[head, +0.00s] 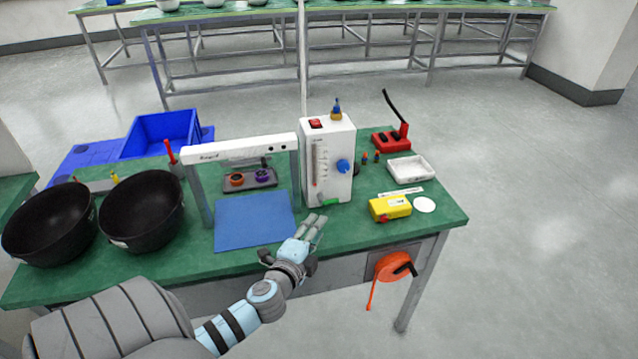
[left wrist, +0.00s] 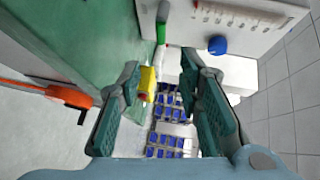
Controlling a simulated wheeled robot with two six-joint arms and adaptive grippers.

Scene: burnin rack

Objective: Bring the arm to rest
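My left arm comes in from the bottom left in the head view. Its gripper (head: 313,229) is over the front edge of the green table (head: 375,236), in front of the white flowmeter box (head: 328,165) and right of the blue mat (head: 254,233). In the left wrist view the gripper (left wrist: 161,72) has its two fingers spread, with nothing held between them. The white box with its blue knob (left wrist: 217,45) lies beyond the fingers. My right gripper shows in neither view.
A white-topped frame (head: 240,149) stands over the mat. Two black bowls (head: 143,212) are at the left, before a blue crate (head: 160,130). A yellow box (head: 390,208) and white tray (head: 410,168) are at the right. An orange reel (head: 392,266) hangs at the table's front.

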